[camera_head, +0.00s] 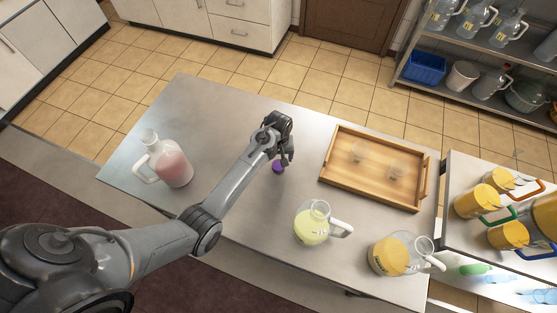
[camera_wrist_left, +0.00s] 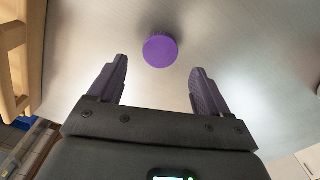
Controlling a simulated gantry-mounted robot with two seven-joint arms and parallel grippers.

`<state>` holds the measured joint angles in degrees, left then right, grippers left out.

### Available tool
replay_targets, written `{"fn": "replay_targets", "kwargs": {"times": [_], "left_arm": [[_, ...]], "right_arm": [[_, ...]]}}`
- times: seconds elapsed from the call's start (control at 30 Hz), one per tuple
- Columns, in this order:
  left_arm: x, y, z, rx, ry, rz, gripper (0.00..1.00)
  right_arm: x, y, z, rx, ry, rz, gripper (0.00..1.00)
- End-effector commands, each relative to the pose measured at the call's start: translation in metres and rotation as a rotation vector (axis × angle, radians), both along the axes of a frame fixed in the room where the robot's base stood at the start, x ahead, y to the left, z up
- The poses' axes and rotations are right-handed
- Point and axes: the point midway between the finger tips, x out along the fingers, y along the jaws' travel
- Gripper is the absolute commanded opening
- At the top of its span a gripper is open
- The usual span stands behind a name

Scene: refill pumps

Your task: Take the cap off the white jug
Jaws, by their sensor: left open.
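A round purple cap (camera_head: 278,167) is on the steel table (camera_head: 235,115), beside my left gripper (camera_head: 287,157). In the left wrist view the cap (camera_wrist_left: 160,51) shows just beyond my open, empty fingers (camera_wrist_left: 159,80), which are apart from it. Three jugs with white handles stand on the table: one with pink liquid (camera_head: 172,168) at the left, one with pale yellow-green liquid (camera_head: 311,227) at the front middle, and one with orange-yellow liquid (camera_head: 388,256) at the front right. I cannot tell which is the white jug, nor clearly see caps on them. My right gripper is not in view.
A wooden tray (camera_head: 337,193) with small clear items lies to the right of my gripper. More yellow jugs (camera_head: 477,201) stand on a surface at the right. A shelf (camera_head: 450,86) with jugs and a blue bin (camera_head: 424,68) is at the back. The table's back left is clear.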

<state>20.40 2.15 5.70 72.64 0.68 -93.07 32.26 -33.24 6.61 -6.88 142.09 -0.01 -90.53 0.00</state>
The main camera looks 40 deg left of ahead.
Motion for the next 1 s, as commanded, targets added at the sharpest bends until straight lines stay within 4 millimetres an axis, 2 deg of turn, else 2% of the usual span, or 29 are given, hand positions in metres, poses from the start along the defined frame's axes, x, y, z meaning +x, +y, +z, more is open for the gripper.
{"fn": "replay_targets", "kwargs": {"times": [0.1, 0.3, 0.5, 0.63, 0.77, 0.9, 1.0], "left_arm": [[0.000, 0.000, 0.023, 0.000, -0.002, 0.000, 0.78], [0.000, 0.000, 0.050, 0.001, -0.001, 0.000, 0.78], [-0.001, 0.000, 0.062, 0.001, 0.000, -0.002, 0.78], [-0.013, -0.001, 0.059, 0.013, -0.010, -0.035, 0.78], [-0.043, -0.003, 0.050, 0.044, -0.041, -0.127, 0.78], [-0.095, -0.015, 0.046, 0.084, -0.094, -0.294, 0.78], [-0.136, -0.029, 0.051, 0.106, -0.138, -0.431, 0.78]], "right_arm": [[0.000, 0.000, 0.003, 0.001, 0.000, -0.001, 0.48], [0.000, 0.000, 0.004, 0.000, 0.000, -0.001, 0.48], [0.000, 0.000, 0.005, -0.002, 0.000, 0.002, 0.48], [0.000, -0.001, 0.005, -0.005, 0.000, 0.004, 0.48], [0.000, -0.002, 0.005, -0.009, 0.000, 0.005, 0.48], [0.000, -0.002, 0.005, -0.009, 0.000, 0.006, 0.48], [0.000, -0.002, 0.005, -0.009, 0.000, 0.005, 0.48]]}}
